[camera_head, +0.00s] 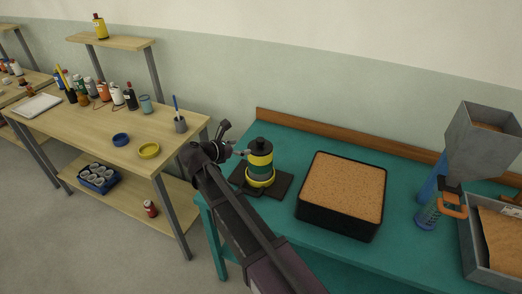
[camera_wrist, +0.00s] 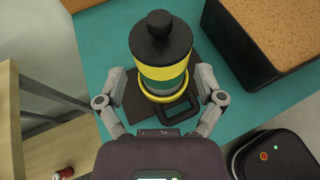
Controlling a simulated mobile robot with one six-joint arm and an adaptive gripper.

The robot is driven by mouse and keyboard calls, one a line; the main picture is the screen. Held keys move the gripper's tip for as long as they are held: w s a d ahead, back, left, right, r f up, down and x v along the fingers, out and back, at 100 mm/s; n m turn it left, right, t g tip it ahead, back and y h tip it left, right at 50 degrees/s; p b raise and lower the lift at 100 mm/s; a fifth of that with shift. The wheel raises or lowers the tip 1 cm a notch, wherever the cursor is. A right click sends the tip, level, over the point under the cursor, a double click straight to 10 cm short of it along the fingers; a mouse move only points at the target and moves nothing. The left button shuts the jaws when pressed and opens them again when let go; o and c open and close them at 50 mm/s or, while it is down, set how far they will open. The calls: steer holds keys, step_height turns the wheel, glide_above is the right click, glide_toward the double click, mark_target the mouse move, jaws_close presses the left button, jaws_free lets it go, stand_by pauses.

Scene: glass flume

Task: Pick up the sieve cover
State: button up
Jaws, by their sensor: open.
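The sieve cover (camera_head: 263,145) is a black round lid with a knob, on top of a yellow and green sieve stack (camera_head: 260,167). In the wrist view the cover (camera_wrist: 160,42) is at upper centre and the stack (camera_wrist: 162,75) is below it. The stack stands upright on a black base (camera_head: 277,188) on the teal bench. My gripper (camera_head: 241,153) is at the stack's left in the head view. In the wrist view my gripper (camera_wrist: 161,86) is open, with one finger on each side of the lower stack. The cover is not between the fingertips. Contact cannot be told.
A black tray of brown granular material (camera_head: 340,190) stands right of the stack. A grey hopper (camera_head: 478,143) and a grey box (camera_head: 475,255) are farther right. A wooden table (camera_head: 105,130) with bottles and yellow and blue rings is at left.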

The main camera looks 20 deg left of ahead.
mark_target(257, 144)
steer(key=shift+b+x, duration=0.7)
steer(key=shift+x, duration=1.8)
steer(key=shift+f, duration=0.1)
steer(key=shift+b+x, duration=1.1)
steer(key=shift+x, duration=1.45)
jaws_close()
